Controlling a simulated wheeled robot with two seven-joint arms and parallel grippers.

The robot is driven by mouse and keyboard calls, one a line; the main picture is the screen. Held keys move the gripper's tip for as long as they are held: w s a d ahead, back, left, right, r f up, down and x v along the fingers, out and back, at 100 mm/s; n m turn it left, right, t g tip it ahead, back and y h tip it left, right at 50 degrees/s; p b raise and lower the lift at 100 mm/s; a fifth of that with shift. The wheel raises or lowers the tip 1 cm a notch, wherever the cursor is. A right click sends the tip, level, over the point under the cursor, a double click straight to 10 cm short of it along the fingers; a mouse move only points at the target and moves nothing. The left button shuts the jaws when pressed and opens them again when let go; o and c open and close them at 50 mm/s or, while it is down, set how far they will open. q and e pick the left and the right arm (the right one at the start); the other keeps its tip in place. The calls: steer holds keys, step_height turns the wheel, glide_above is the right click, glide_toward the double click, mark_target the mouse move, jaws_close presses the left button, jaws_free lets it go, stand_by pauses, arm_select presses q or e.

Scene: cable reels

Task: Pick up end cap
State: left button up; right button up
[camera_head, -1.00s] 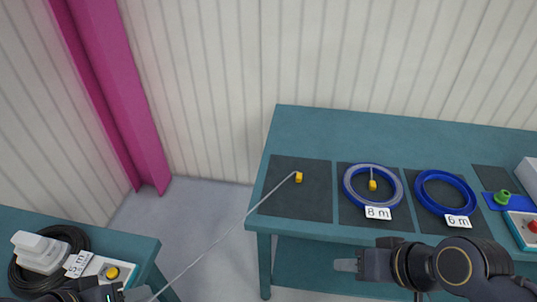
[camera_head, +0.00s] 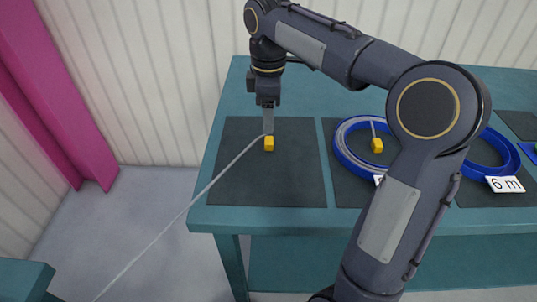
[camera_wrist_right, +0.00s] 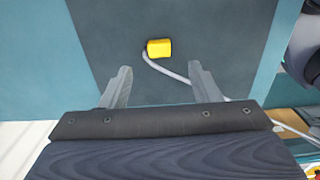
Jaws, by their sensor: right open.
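A yellow end cap (camera_head: 269,144) sits on the dark mat (camera_head: 250,185) at the left of the teal table, on the end of a grey cable (camera_head: 185,212). In the right wrist view the end cap (camera_wrist_right: 159,48) lies just beyond the fingertips, near the line between them. My right gripper (camera_head: 268,125) points down above the cap, with its fingers apart and nothing between them but the cable passing below in the right wrist view (camera_wrist_right: 158,80). My left gripper is out of view.
A blue reel (camera_head: 344,151) with grey cable and another yellow cap (camera_head: 377,146) lies to the right, partly behind my right arm. A second blue reel (camera_head: 512,158) stands further right with a "6 m" label (camera_head: 506,185). The table's front edge (camera_head: 270,222) is clear. The cable hangs over the gap to a second table (camera_head: 25,278).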

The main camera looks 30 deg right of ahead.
mark_target(269, 140)
step_height(269, 140, down, 7)
steer(key=b, duration=0.2)
steer(key=shift+b, duration=0.35)
steer(key=c, duration=1)
steer(key=shift+r, duration=0.1)
steer(key=shift+w+r+p, duration=0.1)
steer(key=shift+r+p, duration=0.25)
steer(key=shift+r, duration=0.3)
steer(key=r, duration=0.1)
steer(key=r+p, duration=0.1)
steer(key=shift+s+a+r, duration=0.15)
steer(key=shift+s+r, duration=0.1)
steer(key=shift+r, duration=0.1)
steer(key=s+a+r+p, duration=0.1)
steer(key=s+a+r, duration=0.1)
steer(key=s+r, duration=0.1)
steer(key=s+a+r, duration=0.2)
steer(key=s+r, duration=0.1)
steer(key=s, duration=0.1)
steer(key=s+a+r+p, duration=0.1)
steer(key=s+a+r, duration=0.2)
steer(key=s, duration=0.1)
steer(key=shift+s+p, duration=0.3)
steer(key=shift+p, duration=0.05)
